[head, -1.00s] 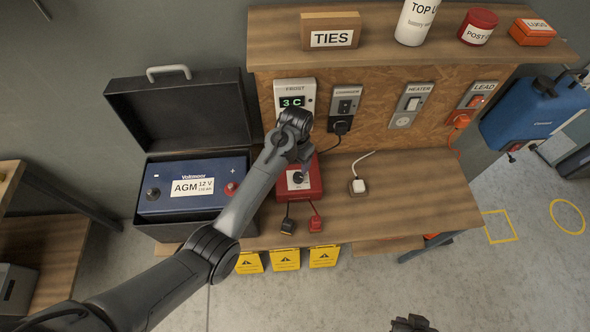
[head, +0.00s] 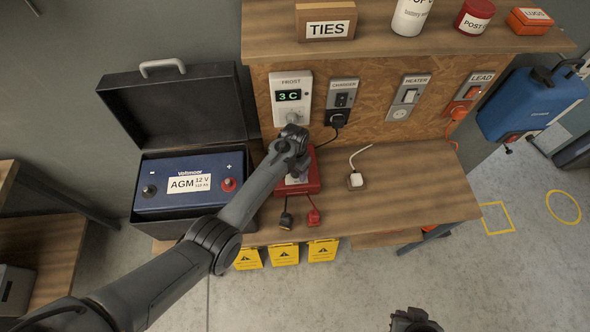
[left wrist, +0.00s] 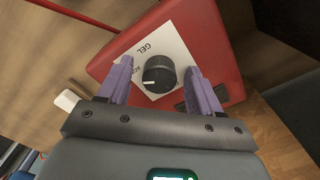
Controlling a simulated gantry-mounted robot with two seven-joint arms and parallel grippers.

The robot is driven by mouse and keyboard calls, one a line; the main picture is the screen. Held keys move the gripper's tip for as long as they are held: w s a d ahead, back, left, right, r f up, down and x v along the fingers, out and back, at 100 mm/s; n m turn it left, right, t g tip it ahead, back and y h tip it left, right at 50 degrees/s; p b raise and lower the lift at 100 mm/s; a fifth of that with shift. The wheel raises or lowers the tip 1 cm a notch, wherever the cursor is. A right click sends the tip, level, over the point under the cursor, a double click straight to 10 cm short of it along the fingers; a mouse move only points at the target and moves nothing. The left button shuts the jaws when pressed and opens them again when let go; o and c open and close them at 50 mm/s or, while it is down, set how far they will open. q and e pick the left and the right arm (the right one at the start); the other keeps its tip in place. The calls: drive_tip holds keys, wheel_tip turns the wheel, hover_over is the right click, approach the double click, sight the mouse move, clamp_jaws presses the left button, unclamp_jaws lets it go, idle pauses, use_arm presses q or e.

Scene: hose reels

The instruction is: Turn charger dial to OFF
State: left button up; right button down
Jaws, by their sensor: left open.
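The red charger box (head: 313,182) sits on the wooden bench, partly hidden behind my left wrist in the head view. In the left wrist view the red charger (left wrist: 215,45) fills the middle, with a white label plate (left wrist: 180,52). Its black round dial (left wrist: 159,73) has a white pointer mark toward the left of the picture. "GEL" and part of another word show; OFF is not readable. My left gripper (left wrist: 160,82) is open, its two purple fingers on either side of the dial; contact cannot be told. My right gripper (head: 412,320) shows only partly at the bottom edge.
A black case with an AGM battery (head: 190,185) stands left of the charger. A white plug (head: 355,181) lies to the right. Wall switches (head: 342,98) and a shelf (head: 400,45) are behind. The bench's right part is clear.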

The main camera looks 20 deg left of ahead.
use_arm(q)
drive_tip(key=c, duration=1.1)
drive_tip(key=shift+o, duration=0.2)
